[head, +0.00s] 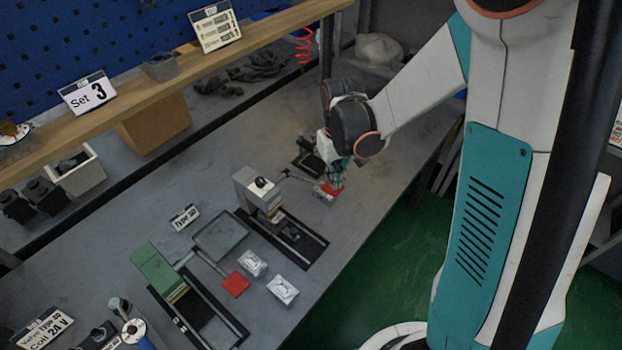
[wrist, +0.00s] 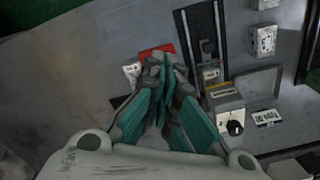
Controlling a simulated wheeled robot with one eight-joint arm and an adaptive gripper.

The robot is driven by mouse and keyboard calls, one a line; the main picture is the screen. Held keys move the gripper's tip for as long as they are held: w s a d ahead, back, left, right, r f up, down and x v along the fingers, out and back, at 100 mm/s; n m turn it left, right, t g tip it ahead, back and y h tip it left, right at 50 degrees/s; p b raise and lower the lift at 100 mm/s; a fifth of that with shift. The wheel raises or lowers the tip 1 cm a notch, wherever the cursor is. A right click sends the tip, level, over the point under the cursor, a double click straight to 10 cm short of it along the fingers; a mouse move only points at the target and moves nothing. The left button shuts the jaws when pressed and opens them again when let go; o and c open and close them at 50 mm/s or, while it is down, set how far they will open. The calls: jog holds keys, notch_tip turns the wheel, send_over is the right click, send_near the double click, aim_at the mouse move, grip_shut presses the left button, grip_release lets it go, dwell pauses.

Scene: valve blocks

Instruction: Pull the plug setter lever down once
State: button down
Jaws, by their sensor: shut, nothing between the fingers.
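A grey press (head: 258,190) with a black knob stands on the bench; its label is too small to read. It also shows in the wrist view (wrist: 226,98). A lever reaches right from it to a red pad (head: 330,188), which also shows in the wrist view (wrist: 152,51). My gripper (head: 336,176) is shut and empty, right at the red pad. Its teal fingers (wrist: 166,68) cover part of the pad and hide most of the lever. I cannot tell whether they touch it. A second, green press (head: 158,268) has its own red lever pad (head: 236,284).
Two white valve blocks (head: 252,263) lie near the front edge, beside a grey tray (head: 220,236). A small white piece (wrist: 132,71) lies near my fingers. A wooden shelf (head: 190,72) with signs runs behind the bench.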

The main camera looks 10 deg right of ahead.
dwell(0.5)
jog(key=shift+f+b, duration=4.8)
jog(key=shift+f, duration=0.7)
jog(key=shift+r+p, duration=4.75)
jog(key=shift+r, duration=2.3)
jog(key=shift+s+r+b, duration=0.3)
jog(key=shift+r+b, duration=0.05)
jog(key=shift+b, duration=0.15)
jog(key=s+r+m+t+b, duration=0.1)
jog(key=s+r+t+b, duration=0.2)
jog(key=s+t+b, duration=0.4)
jog(key=s+b, duration=0.3)
jog(key=s, duration=0.4)
jog(key=shift+s+r+b, duration=0.15)
jog(key=shift+s+b, duration=0.05)
jog(key=shift+b, duration=0.15)
